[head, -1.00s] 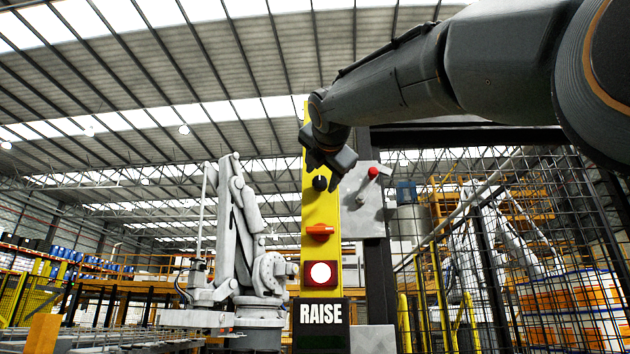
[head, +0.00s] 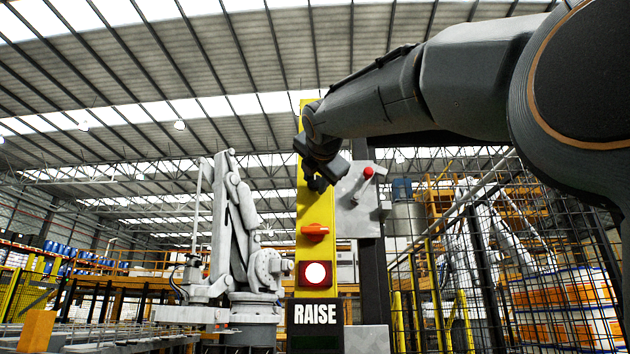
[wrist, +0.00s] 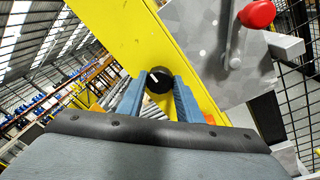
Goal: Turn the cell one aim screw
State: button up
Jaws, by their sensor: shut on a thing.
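The aim screw appears as a black round knob with a white mark (wrist: 159,79) on the yellow post (wrist: 120,22). In the wrist view it sits between the blue-grey fingertips of my gripper (wrist: 160,88), which is shut on it. The white mark points up and left in that picture. In the head view my gripper (head: 318,180) is at the upper part of the post, and its wrist and fingers mostly hide the knob.
Below on the post are an orange switch (head: 315,230), a lit lamp in a red frame (head: 315,273) and a RAISE sign (head: 315,314). A grey plate with a red-knobbed lever (head: 368,172) stands close right. Wire mesh fence (head: 480,260) is further right.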

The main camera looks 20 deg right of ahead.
jog(key=shift+m, duration=0.3)
jog(key=m+b, duration=0.3)
jog(key=m, duration=0.1)
jog(key=shift+m+t+b, duration=0.3)
jog(key=shift+m+b, duration=0.5)
jog(key=shift+m, duration=0.1)
jog(key=shift+r+h, duration=0.1)
jog(key=shift+h, duration=0.3)
jog(key=o, duration=1)
jog(key=shift+s+a, duration=0.1)
jog(key=b+v, duration=0.3)
jog(key=v, duration=0.4)
jog(key=shift+s, duration=0.35)
